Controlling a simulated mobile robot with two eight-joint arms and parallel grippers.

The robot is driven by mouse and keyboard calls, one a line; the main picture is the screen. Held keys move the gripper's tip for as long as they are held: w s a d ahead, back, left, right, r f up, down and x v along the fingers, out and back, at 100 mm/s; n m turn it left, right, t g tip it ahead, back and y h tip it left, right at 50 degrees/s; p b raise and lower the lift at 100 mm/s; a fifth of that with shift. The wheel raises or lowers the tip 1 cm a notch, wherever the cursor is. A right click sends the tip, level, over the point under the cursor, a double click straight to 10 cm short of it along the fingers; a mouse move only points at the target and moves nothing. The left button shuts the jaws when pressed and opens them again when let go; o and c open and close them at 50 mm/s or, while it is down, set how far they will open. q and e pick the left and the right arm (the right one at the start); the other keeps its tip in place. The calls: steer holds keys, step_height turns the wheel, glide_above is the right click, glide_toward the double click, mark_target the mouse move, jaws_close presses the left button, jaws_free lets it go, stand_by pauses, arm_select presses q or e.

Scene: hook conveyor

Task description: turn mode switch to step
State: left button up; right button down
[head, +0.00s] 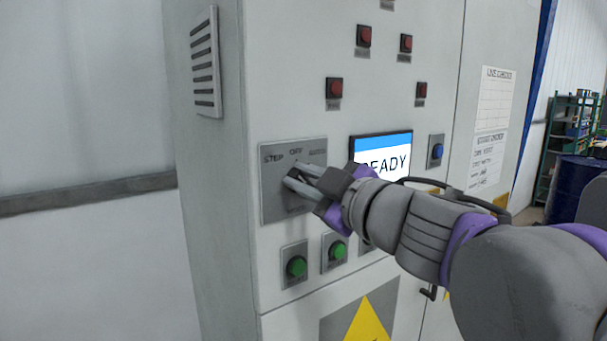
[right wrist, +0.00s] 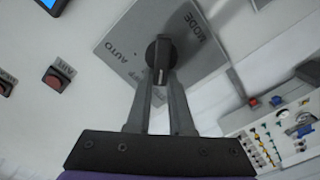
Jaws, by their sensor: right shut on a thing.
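The mode switch plate (head: 271,198) is a grey square on the cabinet front, with STEP at its upper left, OFF at the top middle and a partly blurred label at the upper right. In the right wrist view the plate (right wrist: 143,28) shows the words AUTO and MODE. The dark switch knob (right wrist: 160,50) stands out from its middle. My right gripper (head: 289,178) is shut on the knob, its two fingers either side of it. In the head view the fingers mostly hide the knob, so I cannot tell which label it points to. My left gripper is in neither view.
A screen (head: 384,152) reading READY is right of the plate, partly behind my right arm. Green buttons (head: 296,267) sit below the plate. Several red buttons (head: 334,88) are above, and a blue button (head: 437,151) is at the right.

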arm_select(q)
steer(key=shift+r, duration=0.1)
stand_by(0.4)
arm_select(e)
steer(key=c, duration=0.8)
jaws_free()
steer(key=shift+s+d+f, duration=0.1)
steer(key=shift+s+d, duration=0.3)
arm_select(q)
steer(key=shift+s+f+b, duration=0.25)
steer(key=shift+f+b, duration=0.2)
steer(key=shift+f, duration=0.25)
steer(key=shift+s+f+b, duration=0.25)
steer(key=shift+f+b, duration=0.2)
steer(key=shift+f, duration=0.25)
arm_select(e)
steer(key=v, duration=0.9)
steer(key=shift+s, duration=0.35)
steer(key=shift+d, duration=0.1)
